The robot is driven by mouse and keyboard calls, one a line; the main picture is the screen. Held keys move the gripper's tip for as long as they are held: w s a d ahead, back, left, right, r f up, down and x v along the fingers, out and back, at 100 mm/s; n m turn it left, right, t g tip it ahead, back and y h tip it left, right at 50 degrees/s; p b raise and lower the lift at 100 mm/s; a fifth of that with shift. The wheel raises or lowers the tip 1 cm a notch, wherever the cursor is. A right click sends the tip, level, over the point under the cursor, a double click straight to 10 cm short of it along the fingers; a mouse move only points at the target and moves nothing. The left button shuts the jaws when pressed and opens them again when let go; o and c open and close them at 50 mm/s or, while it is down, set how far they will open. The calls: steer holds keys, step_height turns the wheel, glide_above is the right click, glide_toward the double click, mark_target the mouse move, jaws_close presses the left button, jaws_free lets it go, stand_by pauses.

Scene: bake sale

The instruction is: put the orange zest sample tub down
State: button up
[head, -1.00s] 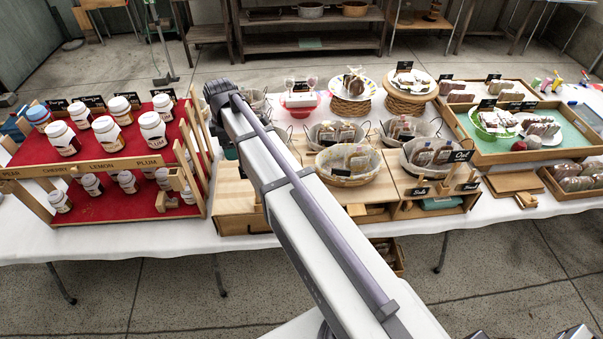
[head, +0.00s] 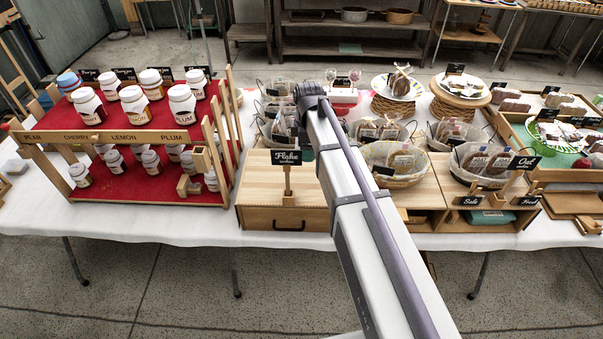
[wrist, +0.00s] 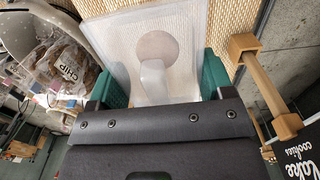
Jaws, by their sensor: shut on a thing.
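In the wrist view, my gripper (wrist: 160,88) has green fingers on both sides of a clear, frosted tub (wrist: 185,40). The tub sits between the fingers and a pale round patch shows on it. I cannot read a label on it. A tan, woven-looking surface lies behind the tub; whether the tub touches it I cannot tell. In the head view, my arm hides the tub and most of the gripper.
The Flake cookies sign (head: 286,158) stands on a wooden box; its post is close right of my gripper in the wrist view. A bag labelled CHIP (wrist: 68,72) is at left there. Cookie baskets (head: 395,180) and a red jar rack (head: 130,137) flank the arm.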

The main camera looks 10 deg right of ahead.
mark_target(307, 172)
step_height(307, 172, down, 8)
steer(key=b, duration=0.5)
steer(key=shift+r+b, duration=0.15)
steer(key=shift+b, duration=0.15)
steer(key=shift+r, duration=0.35)
steer(key=shift+f, duration=0.25)
steer(key=o, duration=0.9)
steer(key=shift+r, duration=0.1)
step_height(307, 172, up, 13)
steer(key=p, duration=1.3)
steer(key=shift+f, duration=0.3)
steer(key=shift+f, duration=0.1)
